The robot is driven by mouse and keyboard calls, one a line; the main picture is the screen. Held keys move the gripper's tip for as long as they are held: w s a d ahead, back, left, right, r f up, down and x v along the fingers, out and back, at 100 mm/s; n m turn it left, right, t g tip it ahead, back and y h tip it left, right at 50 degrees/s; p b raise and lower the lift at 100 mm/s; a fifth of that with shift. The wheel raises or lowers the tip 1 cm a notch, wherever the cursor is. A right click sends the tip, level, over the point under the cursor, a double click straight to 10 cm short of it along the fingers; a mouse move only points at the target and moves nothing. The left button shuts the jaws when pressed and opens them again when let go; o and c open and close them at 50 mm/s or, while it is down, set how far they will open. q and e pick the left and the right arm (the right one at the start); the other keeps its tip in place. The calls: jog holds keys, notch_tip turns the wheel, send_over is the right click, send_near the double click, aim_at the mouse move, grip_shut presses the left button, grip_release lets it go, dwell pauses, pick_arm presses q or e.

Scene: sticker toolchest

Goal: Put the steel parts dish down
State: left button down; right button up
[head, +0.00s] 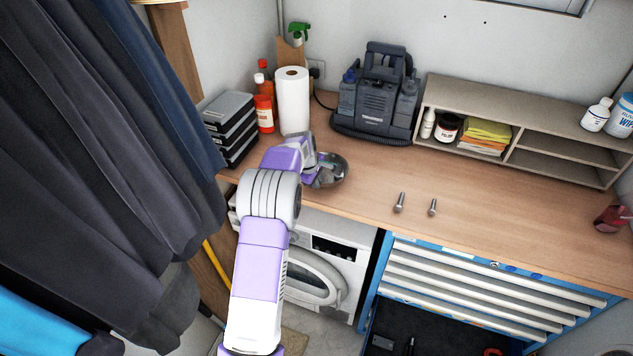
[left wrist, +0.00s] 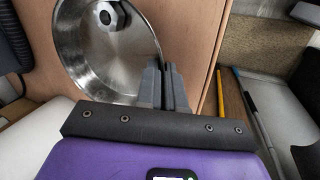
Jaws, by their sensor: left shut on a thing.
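The steel parts dish (head: 335,171) is a round shiny bowl over the left part of the wooden worktop (head: 365,190), near its front edge. In the left wrist view the dish (left wrist: 84,72) fills the upper left, with a dark hex nut or bolt head (left wrist: 104,15) inside. My left gripper (head: 318,167) is shut on the dish's rim; its grey fingers (left wrist: 166,86) pinch the wall in the left wrist view. I cannot tell whether the dish's base touches the worktop. My right gripper is not in view.
Two bolts (head: 399,202) stand or lie right of the dish. A paper roll (head: 292,100), red bottles (head: 264,112), black cases (head: 230,128) and a dark charger-like unit (head: 374,100) stand behind. A shelf (head: 520,135) is at right. The middle worktop is mostly clear.

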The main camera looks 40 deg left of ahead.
pick_arm(q)
jog(key=shift+f, duration=0.15)
jog(key=shift+f, duration=0.2)
jog(key=c, duration=1.3)
grip_release()
jog(key=shift+o, duration=0.2)
